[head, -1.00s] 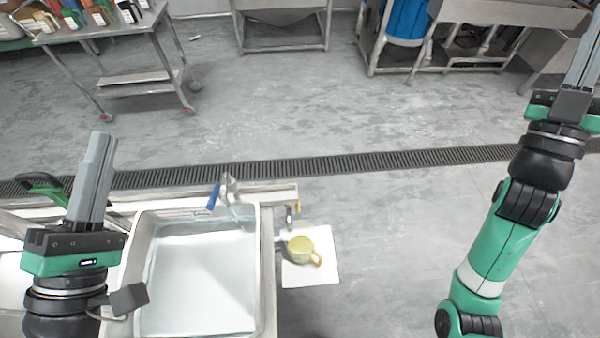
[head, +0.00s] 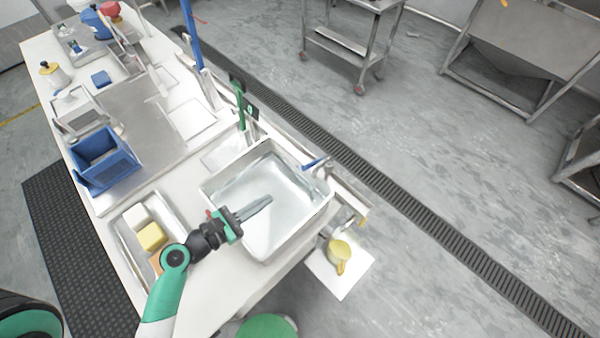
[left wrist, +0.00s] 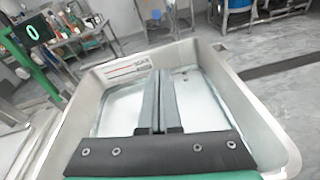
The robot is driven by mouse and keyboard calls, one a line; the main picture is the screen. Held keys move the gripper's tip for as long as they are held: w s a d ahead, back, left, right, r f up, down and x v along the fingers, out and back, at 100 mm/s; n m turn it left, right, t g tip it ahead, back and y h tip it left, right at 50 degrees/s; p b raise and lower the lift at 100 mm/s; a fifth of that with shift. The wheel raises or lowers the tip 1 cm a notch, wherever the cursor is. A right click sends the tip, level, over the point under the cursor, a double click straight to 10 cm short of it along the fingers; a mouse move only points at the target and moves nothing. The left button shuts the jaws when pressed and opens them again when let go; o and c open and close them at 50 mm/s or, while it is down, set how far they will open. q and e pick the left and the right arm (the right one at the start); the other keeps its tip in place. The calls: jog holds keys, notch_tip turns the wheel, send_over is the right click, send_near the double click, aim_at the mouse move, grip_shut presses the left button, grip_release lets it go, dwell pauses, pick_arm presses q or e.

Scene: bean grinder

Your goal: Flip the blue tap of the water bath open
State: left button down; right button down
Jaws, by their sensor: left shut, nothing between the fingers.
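The water bath (head: 216,190) is a pale rectangular basin in the worktop, holding clear water. It also fills much of the left wrist view (left wrist: 240,105). The blue tap (head: 314,163) is a slim blue lever on a metal spout at the bath's far right rim in the head view. I cannot make it out in the left wrist view. My left gripper (head: 270,198) is shut and empty, its fingers over the basin, apart from the tap and on its near side. The shut fingers also show in the left wrist view (left wrist: 158,75). My right gripper is not in view.
A yellow jug (head: 340,250) stands on a white sheet (head: 352,284) beside the bath. A tray (head: 123,222) with colored blocks and a blue crate (head: 97,183) lie left. A green post (head: 240,105) rises behind the bath. Open floor lies to the right.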

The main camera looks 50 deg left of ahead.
aim_at(313, 163)
pick_arm(q)
jog(key=w+r, duration=0.1)
jog(key=w, duration=1)
jog(key=shift+w+d+r, duration=0.3)
jog(key=shift+w+r, duration=0.05)
